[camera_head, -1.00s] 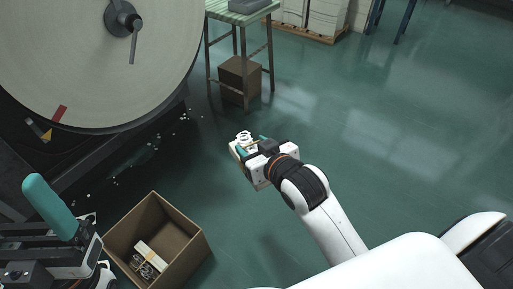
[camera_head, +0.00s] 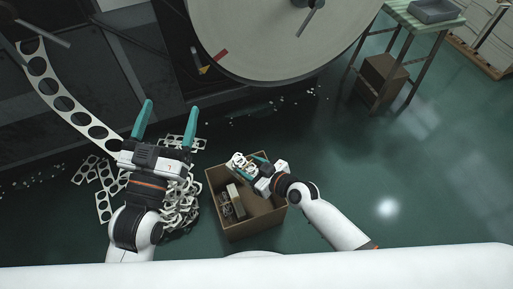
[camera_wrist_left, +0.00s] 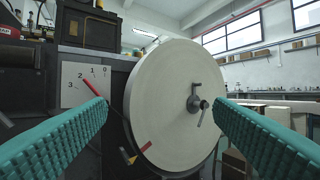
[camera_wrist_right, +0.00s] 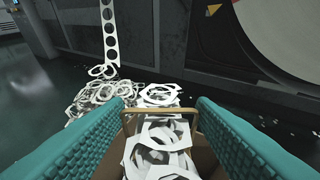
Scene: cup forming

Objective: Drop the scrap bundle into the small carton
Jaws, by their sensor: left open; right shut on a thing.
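The scrap bundle (camera_head: 241,163) is a stack of white punched paper pieces. My right gripper (camera_head: 259,167) is shut on it and holds it over the far part of the open brown carton (camera_head: 256,228). The right wrist view shows the bundle (camera_wrist_right: 160,150) between the teal fingers with a tan band (camera_wrist_right: 160,111) across it, and brown carton wall below. White and grey scrap (camera_head: 231,203) lies inside the carton. My left gripper (camera_head: 169,122) is open and empty, left of the carton, raised above a scrap pile. Its wrist view shows only air between the fingers.
A loose pile of punched white scrap (camera_head: 181,207) lies on the floor left of the carton. A punched strip (camera_head: 60,98) hangs from the machine. The big roll (camera_head: 265,40) stands behind. Another brown box (camera_head: 383,79) sits under a green table (camera_head: 420,22). Floor at right is clear.

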